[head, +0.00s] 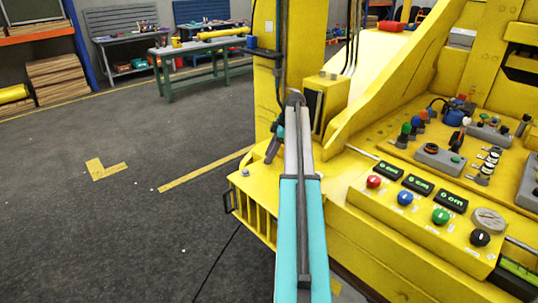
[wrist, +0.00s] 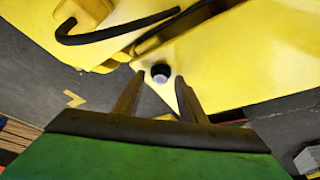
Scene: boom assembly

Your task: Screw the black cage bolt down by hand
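In the wrist view a round bolt head (wrist: 160,70), dark with a pale grey top, sits at a pointed corner of a yellow plate (wrist: 235,60). My gripper (wrist: 160,77) is open, one finger on each side of the bolt in the picture. I cannot tell whether the fingertips are level with the bolt or short of it. No contact shows. In the head view my gripper (head: 273,148) is small and dark at the far end of my arm, above the yellow machine's front corner. A small grey spot (head: 245,173) on that corner may be the bolt.
A yellow column (head: 312,35) and a yellow box (head: 332,90) stand close beyond my gripper. A control panel (head: 420,215) with coloured buttons is at the right. The floor at the left is clear.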

